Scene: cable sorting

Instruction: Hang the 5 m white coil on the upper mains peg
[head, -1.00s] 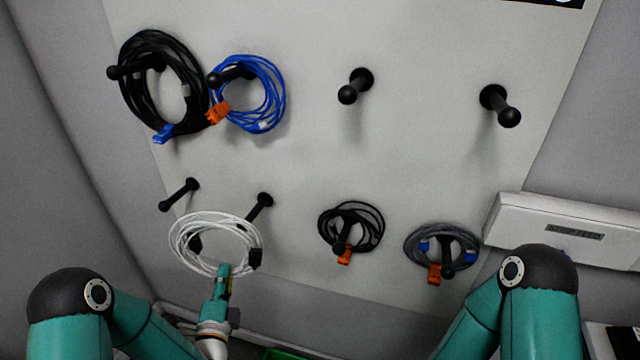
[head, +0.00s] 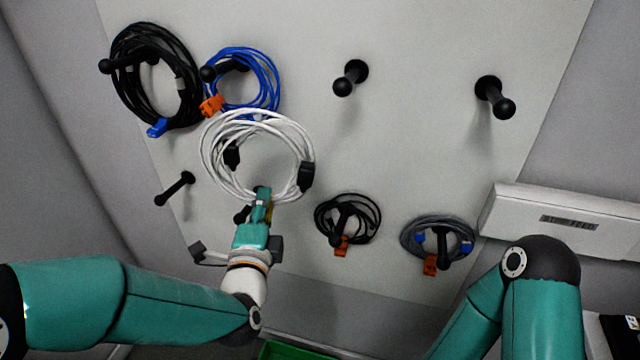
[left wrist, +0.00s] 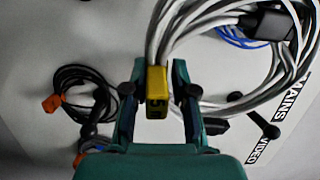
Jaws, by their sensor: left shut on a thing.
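The white coil (head: 211,165) is a loose ring of white cable with black plugs. It is lifted in front of the board, and its upper edge overlaps the blue coil in the head view. My left gripper (head: 262,200) is shut on its lower edge. In the left wrist view, the white coil (left wrist: 190,22) rises from my left gripper (left wrist: 157,100), with a yellow tag (left wrist: 157,80) between the fingers. The labels MAINS (left wrist: 292,95) and VIDEO (left wrist: 258,150) are on the board; which peg is the upper mains peg is unclear. My right gripper is out of view.
A black coil (head: 125,95) and a blue coil (head: 272,85) hang on upper left pegs. Bare pegs stand at upper middle (head: 348,80), upper right (head: 495,98) and lower left (head: 174,189). A small black coil (head: 376,217) and a grey coil (head: 408,238) hang lower right.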

